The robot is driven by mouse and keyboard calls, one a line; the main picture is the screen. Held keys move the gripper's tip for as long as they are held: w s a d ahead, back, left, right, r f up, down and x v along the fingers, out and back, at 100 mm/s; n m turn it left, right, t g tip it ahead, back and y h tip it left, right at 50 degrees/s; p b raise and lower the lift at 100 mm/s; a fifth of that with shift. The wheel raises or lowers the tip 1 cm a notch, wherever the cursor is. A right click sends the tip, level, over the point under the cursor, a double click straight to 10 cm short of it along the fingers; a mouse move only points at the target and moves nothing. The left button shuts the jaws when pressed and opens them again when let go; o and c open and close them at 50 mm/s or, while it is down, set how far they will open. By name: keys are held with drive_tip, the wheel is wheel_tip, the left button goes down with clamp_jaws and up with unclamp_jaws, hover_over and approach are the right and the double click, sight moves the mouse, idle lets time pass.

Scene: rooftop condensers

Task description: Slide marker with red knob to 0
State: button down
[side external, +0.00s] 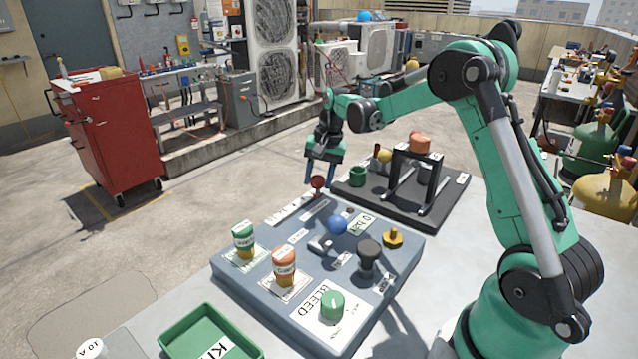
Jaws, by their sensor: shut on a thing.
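The marker's red knob (317,182) stands at the far left edge of the blue-grey panel (262,262). My gripper (319,178) points down over it, with its blue fingers shut on the red knob. A pale scale strip (288,208) and a dark slot run along the panel just below the knob. The scale's figures are too small to read, so I cannot tell which number the marker is at.
The panel also carries a blue knob (338,225), a black knob (369,252), a yellow knob (393,237), a green BLEED knob (332,304) and green and orange canisters. A dark board (440,213) with a black frame stands behind. A green tray (205,337) lies in front.

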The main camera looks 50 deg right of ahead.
drive_tip(key=shift+d, duration=0.5)
drive_tip(key=shift+c, duration=2.1)
unclamp_jaws()
drive_tip(key=shift+r, duration=0.15)
drive_tip(key=r, duration=0.3)
drive_tip(key=s+r, duration=0.1)
drive_tip(key=r, duration=0.1)
drive_tip(key=shift+d+r, duration=0.15)
drive_tip(key=shift+d, duration=0.15)
